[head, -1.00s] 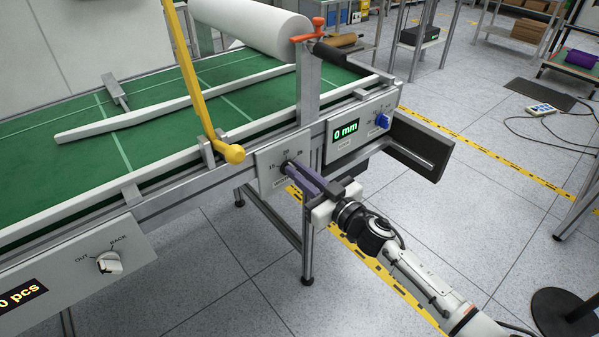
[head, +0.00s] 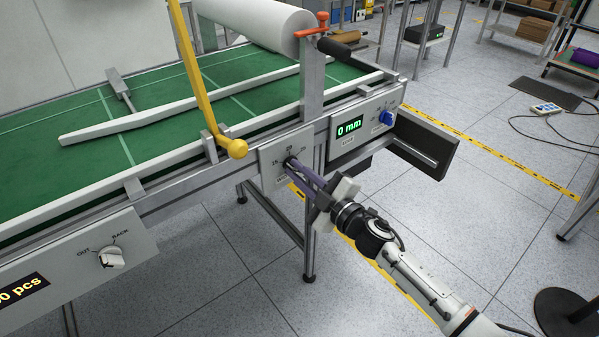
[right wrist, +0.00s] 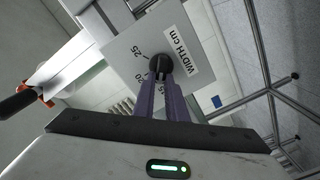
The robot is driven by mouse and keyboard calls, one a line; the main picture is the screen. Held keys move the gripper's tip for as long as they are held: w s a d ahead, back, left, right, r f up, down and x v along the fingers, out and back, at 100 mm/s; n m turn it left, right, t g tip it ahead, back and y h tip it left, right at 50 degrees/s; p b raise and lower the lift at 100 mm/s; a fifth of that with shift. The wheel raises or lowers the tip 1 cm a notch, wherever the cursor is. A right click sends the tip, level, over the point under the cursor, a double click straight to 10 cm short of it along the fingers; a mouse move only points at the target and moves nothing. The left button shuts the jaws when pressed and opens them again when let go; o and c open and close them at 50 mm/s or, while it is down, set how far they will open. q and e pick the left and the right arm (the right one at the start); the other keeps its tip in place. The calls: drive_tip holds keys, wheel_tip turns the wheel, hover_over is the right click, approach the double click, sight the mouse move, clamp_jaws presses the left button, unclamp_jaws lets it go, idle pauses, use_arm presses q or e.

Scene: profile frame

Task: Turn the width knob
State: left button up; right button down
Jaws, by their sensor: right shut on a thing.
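The width knob (head: 289,162) is a small dark round knob on a light grey plate (head: 270,157) at the machine's near side. The plate has marks 15, 20 and 25. In the right wrist view the knob (right wrist: 159,64) sits beside the label "WIDTH cm" (right wrist: 180,66). My right gripper (head: 297,168) has long purple fingers, shut on the knob and partly hiding it. Its fingertips also show at the knob in the right wrist view (right wrist: 160,80). The knob's exact pointer direction is hidden. My left gripper is not in view.
A green display (head: 349,128) reads 0 mm beside a blue knob (head: 386,117). A yellow lever (head: 195,85) with a ball end rises left of the plate. An OUT/BACK knob (head: 111,257) is at lower left. Floor in front is clear.

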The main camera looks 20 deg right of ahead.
drive_tip(key=shift+s+f+n, duration=0.1)
drive_tip(key=shift+f+n, duration=0.1)
drive_tip(key=shift+n, duration=0.8)
drive_tip(key=c, duration=1.8)
unclamp_jaws()
drive_tip(key=v, duration=1)
drive_tip(key=shift+s, duration=0.15)
